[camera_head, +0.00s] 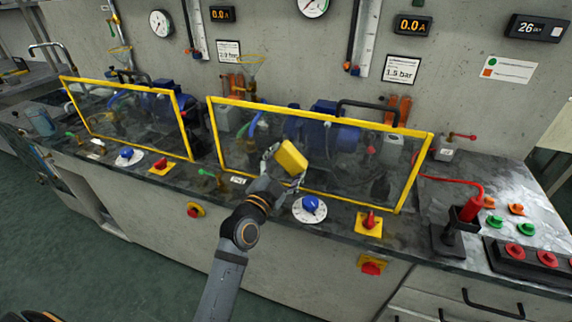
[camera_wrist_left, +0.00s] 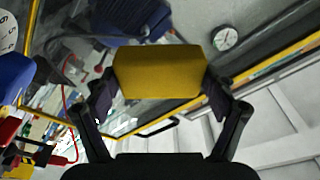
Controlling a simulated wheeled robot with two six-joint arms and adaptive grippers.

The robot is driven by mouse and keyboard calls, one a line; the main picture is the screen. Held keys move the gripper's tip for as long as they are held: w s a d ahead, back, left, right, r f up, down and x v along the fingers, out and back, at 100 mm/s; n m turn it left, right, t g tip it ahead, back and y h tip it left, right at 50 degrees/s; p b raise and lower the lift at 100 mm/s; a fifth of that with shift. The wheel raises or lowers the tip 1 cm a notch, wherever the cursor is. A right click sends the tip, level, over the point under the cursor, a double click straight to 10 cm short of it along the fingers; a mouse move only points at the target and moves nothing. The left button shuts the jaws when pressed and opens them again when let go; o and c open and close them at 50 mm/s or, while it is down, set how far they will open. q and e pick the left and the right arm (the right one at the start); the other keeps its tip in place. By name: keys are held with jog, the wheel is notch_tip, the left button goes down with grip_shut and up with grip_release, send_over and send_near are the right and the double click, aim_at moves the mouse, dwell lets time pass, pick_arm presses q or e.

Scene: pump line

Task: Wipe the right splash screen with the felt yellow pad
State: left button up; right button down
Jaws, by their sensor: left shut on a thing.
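The right splash screen (camera_head: 345,165) is a clear panel in a yellow frame, standing upright on the bench in front of a blue pump. My left gripper (camera_head: 284,166) is shut on the felt yellow pad (camera_head: 292,157) in front of this screen, left of its middle. In the left wrist view the yellow pad (camera_wrist_left: 158,72) sits between both fingers of the left gripper (camera_wrist_left: 160,82). I cannot tell whether the pad touches the panel. My right gripper is not in view.
A left splash screen (camera_head: 130,117) stands further left. In front of the right screen are a blue knob on a white dial (camera_head: 310,208) and a red switch on a yellow plate (camera_head: 369,223). A red handheld tool (camera_head: 471,204) stands in a black holder at right.

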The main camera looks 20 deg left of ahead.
pick_arm(q)
jog(key=shift+w, duration=0.85)
dwell(0.4)
